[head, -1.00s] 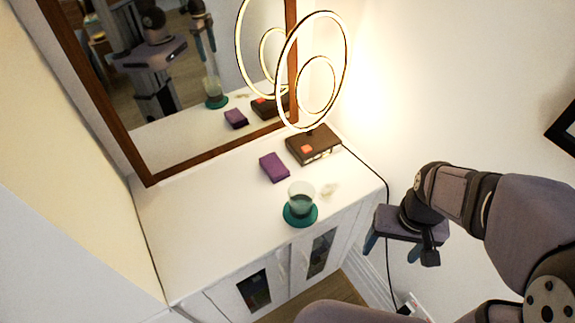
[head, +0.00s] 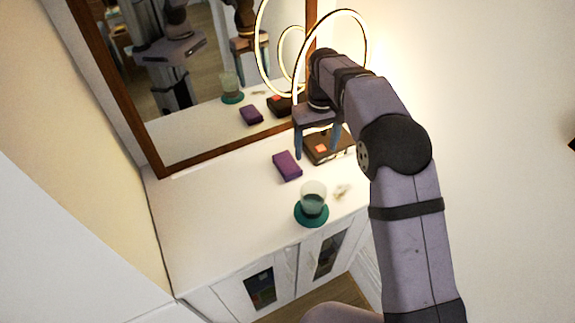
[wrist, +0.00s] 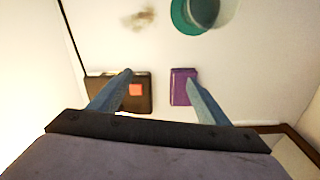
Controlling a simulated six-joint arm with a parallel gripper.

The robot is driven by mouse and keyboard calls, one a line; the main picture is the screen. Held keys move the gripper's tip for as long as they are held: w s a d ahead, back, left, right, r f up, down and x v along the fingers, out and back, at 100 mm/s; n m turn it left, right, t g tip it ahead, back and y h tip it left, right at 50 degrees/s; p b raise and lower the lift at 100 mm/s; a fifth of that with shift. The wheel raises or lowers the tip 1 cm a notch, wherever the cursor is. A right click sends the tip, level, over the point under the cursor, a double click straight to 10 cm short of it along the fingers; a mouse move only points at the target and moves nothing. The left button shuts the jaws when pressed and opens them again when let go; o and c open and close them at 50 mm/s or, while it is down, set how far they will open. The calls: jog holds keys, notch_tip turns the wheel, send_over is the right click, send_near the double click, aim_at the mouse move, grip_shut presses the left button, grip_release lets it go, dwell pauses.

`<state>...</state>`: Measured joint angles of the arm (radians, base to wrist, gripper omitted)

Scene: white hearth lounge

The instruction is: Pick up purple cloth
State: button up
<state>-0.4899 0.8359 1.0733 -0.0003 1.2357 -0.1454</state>
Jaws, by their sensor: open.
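The purple cloth (head: 287,166) is a small folded block lying on the white cabinet top, in front of the mirror. In the wrist view the purple cloth (wrist: 183,87) shows between my two fingers, close beside the right one, which overlaps its edge in the picture. My gripper (head: 317,156) is open and empty, with its fingers pointing down. In the head view it is to the right of the cloth, over the dark box. In the wrist view the gripper (wrist: 163,82) has its left finger in front of the dark box.
A dark brown box (head: 327,150) with an orange patch stands right of the cloth, below the lit ring lamp (head: 362,38). A glass (head: 312,193) on a teal coaster (head: 311,216) stands in front, next to a pale brown smudge (head: 341,191). The cabinet top's left side is clear.

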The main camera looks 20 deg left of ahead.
jog(key=n, duration=0.2)
send_over(289, 164)
notch_tip(289, 164, down, 2)
jog(key=shift+a+f, duration=0.1)
jog(key=shift+f, duration=0.15)
jog(key=shift+f+p, duration=1.5)
jog(key=shift+f, duration=2.15)
jog(key=shift+c, duration=0.3)
jog(key=c, duration=1.2)
jog(key=shift+r, duration=0.1)
notch_tip(289, 164, up, 10)
jog(key=b, duration=0.2)
jog(key=shift+b, duration=0.35)
